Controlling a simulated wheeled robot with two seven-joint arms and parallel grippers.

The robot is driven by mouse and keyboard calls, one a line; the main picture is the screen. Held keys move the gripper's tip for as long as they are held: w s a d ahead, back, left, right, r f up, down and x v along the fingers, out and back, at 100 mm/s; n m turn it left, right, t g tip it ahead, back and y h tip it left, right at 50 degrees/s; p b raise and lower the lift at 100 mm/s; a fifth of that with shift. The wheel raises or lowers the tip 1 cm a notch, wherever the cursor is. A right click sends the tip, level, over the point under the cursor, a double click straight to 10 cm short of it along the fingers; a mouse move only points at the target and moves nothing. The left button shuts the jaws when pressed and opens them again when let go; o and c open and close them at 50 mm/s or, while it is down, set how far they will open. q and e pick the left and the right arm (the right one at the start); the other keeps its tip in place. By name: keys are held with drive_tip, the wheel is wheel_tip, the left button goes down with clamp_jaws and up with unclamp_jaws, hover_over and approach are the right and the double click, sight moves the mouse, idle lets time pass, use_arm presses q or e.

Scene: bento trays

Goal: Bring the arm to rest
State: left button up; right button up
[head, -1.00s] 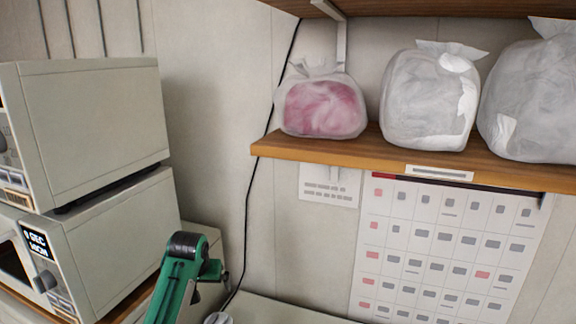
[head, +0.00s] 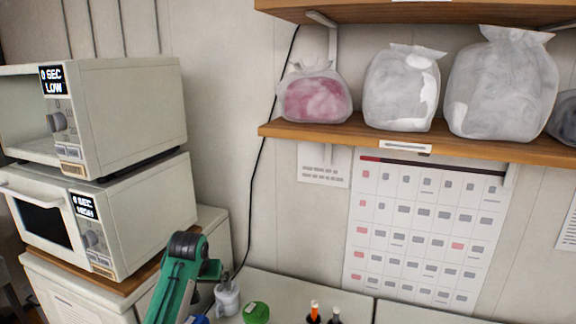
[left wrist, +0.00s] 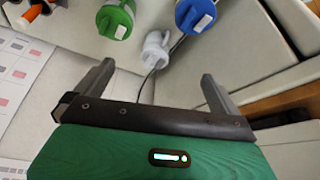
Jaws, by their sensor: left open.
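My left arm, green with a black joint, rises at the bottom of the head view, in front of the lower microwave's right side. My left gripper (left wrist: 155,85) shows in the left wrist view with its two grey fingers wide apart and nothing between them touching either finger. A white mug-like item (left wrist: 155,48), a green item (left wrist: 115,18) and a blue item (left wrist: 193,15) lie beyond the fingers, apart from them. My right gripper is in neither view.
Two stacked microwaves (head: 140,115) stand at the left. A wooden shelf (head: 300,131) holds several bags above a wall calendar (head: 425,235). On the counter (head: 275,285) are the white mug (head: 227,300), the green item (head: 256,313) and bottles (head: 314,312) with orange and dark tops.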

use_arm(q)
drive_tip(key=s+f+m, duration=0.1)
drive_tip(key=s+f, duration=0.6)
drive_tip(key=s, duration=0.4)
drive_tip(key=s+f, duration=0.8)
drive_tip(key=s, duration=0.3)
drive_tip(key=s+r+m+g, duration=0.1)
drive_tip(key=s+r, duration=0.1)
drive_tip(key=s, duration=2.2)
wheel_tip(320, 180, down, 38)
drive_tip(key=g+b, duration=0.1)
drive_tip(key=b, duration=0.5)
drive_tip(key=s+a+f+b, duration=0.2)
drive_tip(key=s+f, duration=0.7)
drive_tip(key=f, duration=0.3)
drive_tip(key=s+a+f+g+b, duration=0.1)
drive_tip(key=s+f+b, duration=0.2)
drive_tip(key=s+f, duration=0.7)
drive_tip(key=shift+a+f+g, duration=0.3)
drive_tip(key=shift+a+f, duration=0.1)
drive_tip(key=shift+f, duration=0.5)
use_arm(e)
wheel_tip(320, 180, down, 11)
use_arm(q)
drive_tip(key=shift+s, duration=0.1)
